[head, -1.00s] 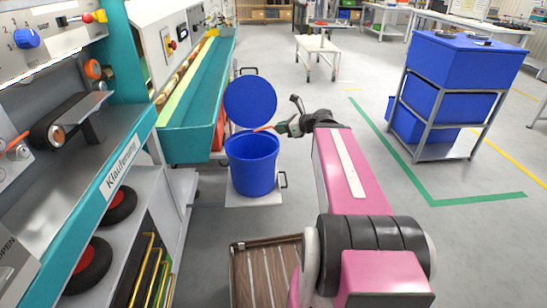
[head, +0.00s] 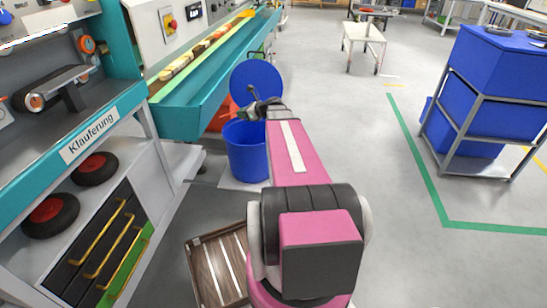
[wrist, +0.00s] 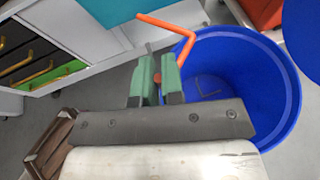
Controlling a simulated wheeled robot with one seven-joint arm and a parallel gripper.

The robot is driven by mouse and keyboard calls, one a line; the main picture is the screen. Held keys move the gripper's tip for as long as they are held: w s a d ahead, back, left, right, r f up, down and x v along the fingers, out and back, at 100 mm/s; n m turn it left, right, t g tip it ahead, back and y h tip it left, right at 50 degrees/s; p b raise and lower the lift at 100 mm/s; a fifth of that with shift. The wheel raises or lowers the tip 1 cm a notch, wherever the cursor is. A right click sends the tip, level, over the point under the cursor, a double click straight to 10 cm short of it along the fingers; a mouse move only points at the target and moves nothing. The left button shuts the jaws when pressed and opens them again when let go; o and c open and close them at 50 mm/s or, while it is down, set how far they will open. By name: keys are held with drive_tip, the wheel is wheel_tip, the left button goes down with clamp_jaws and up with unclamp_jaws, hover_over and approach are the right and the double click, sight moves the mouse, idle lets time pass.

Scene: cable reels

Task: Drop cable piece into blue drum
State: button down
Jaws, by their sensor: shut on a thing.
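The cable piece (wrist: 170,27) is a thin orange rod with a bend. In the wrist view my gripper (wrist: 158,75) is shut on it, with the green fingers around its lower part. The blue drum (wrist: 285,105) lies below and to the right, open at the top. The cable cannot be made out there.
A blue lid (head: 257,80) stands up behind the drum. A brown crate (head: 217,268) is near my base. Floor to the right is clear up to a blue-bin rack (head: 470,115).

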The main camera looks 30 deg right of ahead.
drive_tip(key=w+d+f, duration=0.2)
drive_tip(key=d+f, duration=0.3)
drive_tip(key=f, duration=0.1)
drive_tip(key=w+d+f+m+h, duration=0.1)
drive_tip(key=w+d+f, duration=0.2)
drive_tip(key=d+f, duration=0.2)
wheel_tip(320, 180, down, 2)
drive_tip(key=shift+w+f+m+t+h, duration=0.25)
drive_tip(key=shift+m+t+h, duration=0.05)
drive_tip(key=shift+t, duration=0.1)
drive_tip(key=shift+d, duration=0.1)
drive_tip(key=c, duration=1.2)
unclamp_jaws()
drive_tip(key=shift+o, duration=0.2)
drive_tip(key=v, duration=1)
drive_tip(key=shift+s+d, duration=0.25)
drive_tip(key=shift+s, duration=0.05)
drive_tip(key=shift+r, duration=0.1)
